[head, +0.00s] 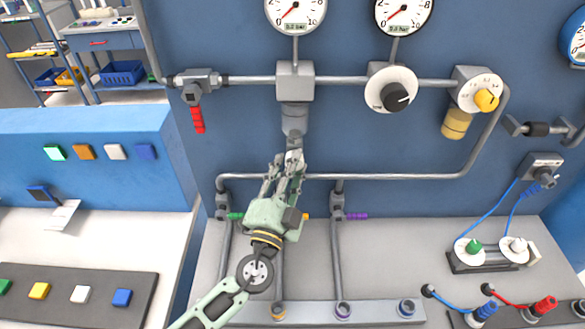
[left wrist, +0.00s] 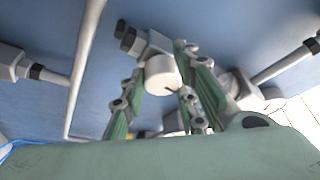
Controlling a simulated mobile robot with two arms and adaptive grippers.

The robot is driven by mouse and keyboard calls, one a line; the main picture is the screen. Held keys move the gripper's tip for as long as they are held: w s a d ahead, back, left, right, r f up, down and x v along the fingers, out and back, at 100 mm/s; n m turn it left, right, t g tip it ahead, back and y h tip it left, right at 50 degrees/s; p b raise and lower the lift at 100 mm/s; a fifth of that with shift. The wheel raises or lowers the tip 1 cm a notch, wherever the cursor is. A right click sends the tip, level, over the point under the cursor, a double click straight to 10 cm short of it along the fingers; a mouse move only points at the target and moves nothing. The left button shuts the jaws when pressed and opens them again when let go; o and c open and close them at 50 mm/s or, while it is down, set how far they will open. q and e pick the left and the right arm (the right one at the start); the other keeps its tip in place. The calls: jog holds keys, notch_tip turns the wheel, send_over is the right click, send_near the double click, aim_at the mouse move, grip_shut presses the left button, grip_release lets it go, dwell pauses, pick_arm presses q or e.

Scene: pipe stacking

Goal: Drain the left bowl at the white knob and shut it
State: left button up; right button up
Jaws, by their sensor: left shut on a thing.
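The left bowl (head: 294,119) is a grey cylinder under a square grey block on the upper pipe. The white knob sits at the bowl's lower end and is mostly hidden by my fingers in the head view; in the left wrist view the white knob (left wrist: 161,76) shows as a pale round piece between the fingers. My left gripper (head: 287,164) reaches up from below and is shut on the white knob. In the left wrist view its green fingers (left wrist: 160,100) stand on both sides of the knob. My right gripper is not in view.
A pipe runs just behind my left gripper. Valves with a green handle (head: 236,216) and a purple handle (head: 357,216) flank it below. A yellowish bowl (head: 457,124) hangs to the right under a yellow knob (head: 486,100). A red-handled valve (head: 197,120) is at left.

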pick_arm(q)
jog(key=shift+s+d+f+m+g+h+p, duration=0.15)
jog(key=shift+f+m+g+h+p, duration=0.25)
jog(key=shift+m, duration=0.8)
jog(key=shift+f, duration=0.15)
jog(key=o, duration=1)
jog(key=shift+r, duration=0.3)
jog(key=v, duration=1.2)
